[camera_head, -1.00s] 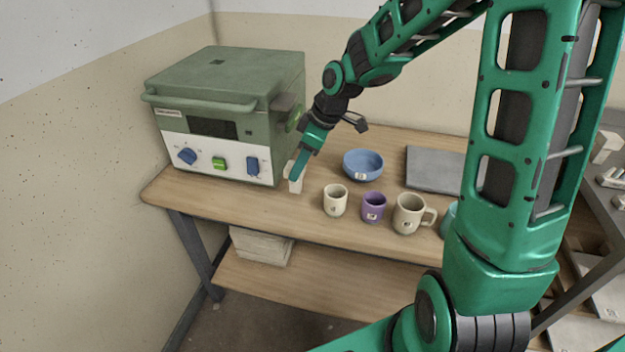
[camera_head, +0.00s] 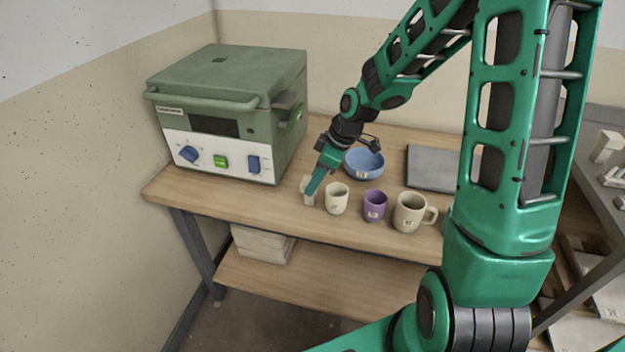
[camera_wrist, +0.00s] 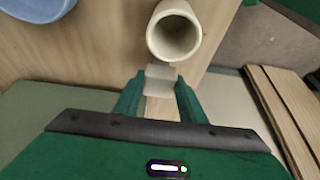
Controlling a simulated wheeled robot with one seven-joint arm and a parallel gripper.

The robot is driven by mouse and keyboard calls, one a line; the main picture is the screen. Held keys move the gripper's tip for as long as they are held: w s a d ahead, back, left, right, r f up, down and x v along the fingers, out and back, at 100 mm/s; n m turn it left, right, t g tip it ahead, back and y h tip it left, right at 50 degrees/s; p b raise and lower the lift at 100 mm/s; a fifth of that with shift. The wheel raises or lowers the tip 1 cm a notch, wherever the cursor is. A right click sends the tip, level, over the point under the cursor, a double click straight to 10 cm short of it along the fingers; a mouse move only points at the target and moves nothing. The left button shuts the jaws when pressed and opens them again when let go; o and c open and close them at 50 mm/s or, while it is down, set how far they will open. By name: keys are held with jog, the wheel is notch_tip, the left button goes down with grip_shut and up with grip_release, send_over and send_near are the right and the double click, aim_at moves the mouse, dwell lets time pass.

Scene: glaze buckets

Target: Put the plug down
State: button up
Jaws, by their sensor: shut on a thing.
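The plug (camera_head: 306,196) is a small pale cream piece at the fingertips of my gripper (camera_head: 313,186), left of a small cream cup (camera_head: 337,198). In the wrist view the plug (camera_wrist: 160,86) shows between the two green fingers of my gripper (camera_wrist: 160,98), which are shut on it. The cream cup (camera_wrist: 174,32) is just beyond the plug in that view. The plug is low over the wooden table (camera_head: 240,203); I cannot tell whether it touches the top. My fingers partly hide it in the head view.
A green box-shaped machine (camera_head: 226,90) with knobs stands at the left. A purple cup (camera_head: 375,205), a cream mug (camera_head: 409,212) and a blue bowl (camera_head: 364,164) are at the right. A grey slab (camera_head: 432,168) lies behind. The table front left of the plug is clear.

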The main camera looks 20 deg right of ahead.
jog(key=o, duration=1.4)
jog(key=v, duration=1.2)
jog(key=s+d+m+g+h, duration=0.1)
jog(key=s+d+m, duration=0.3)
jog(key=s, duration=0.5)
jog(key=s+d+r+m+g+h, duration=0.1)
jog(key=s+d+m, duration=0.3)
jog(key=s+m, duration=0.3)
jog(key=s+d+r+m+h, duration=0.1)
jog(key=s+d+m, duration=0.3)
jog(key=s, duration=0.8)
jog(key=shift+d+m+g, duration=0.2)
jog(key=shift+m+g, duration=0.2)
jog(key=shift+m, duration=0.7)
